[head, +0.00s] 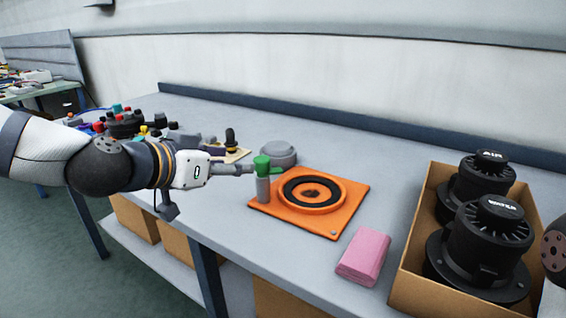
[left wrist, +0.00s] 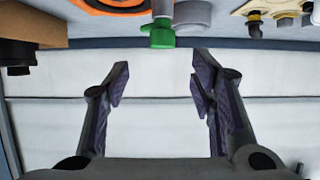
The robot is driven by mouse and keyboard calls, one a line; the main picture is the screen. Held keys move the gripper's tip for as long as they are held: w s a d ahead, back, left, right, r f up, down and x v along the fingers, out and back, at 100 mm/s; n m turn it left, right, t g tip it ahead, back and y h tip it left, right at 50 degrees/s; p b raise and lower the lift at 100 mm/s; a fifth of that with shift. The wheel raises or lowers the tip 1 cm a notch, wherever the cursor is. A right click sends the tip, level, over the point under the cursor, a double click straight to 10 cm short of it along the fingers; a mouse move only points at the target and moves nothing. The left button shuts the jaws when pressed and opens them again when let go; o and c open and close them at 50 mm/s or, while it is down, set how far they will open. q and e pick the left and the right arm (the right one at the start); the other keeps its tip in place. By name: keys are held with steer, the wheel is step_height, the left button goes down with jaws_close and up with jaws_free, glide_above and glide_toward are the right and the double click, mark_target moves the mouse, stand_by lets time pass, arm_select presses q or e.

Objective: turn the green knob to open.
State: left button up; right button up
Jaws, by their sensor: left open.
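The green knob (head: 262,163) sits on top of a grey upright post (head: 263,189) at the left side of an orange square plate (head: 345,211). A short green lever sticks out from it to the right. My left gripper (head: 245,169) reaches in from the left, level with the knob and close beside it. In the left wrist view the green knob (left wrist: 160,37) shows beyond the fingertips, between their lines. The left gripper (left wrist: 158,72) is open, with nothing between its fingers. I cannot tell whether a finger touches the knob. My right gripper is out of view.
An orange ring (head: 312,206) lies on the plate, with a grey round part (head: 277,153) behind. A pink block (head: 364,255) and a cardboard box (head: 404,276) with black canisters (head: 487,240) stand to the right. Several small coloured fittings (head: 125,122) lie at the left. The bench's back right is clear.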

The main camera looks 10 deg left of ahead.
mark_target(260, 159)
arm_select(q)
steer(key=x, duration=1.1)
steer(key=shift+w+a+r, duration=0.15)
steer(key=shift+w, duration=0.1)
steer(key=c, duration=1.2)
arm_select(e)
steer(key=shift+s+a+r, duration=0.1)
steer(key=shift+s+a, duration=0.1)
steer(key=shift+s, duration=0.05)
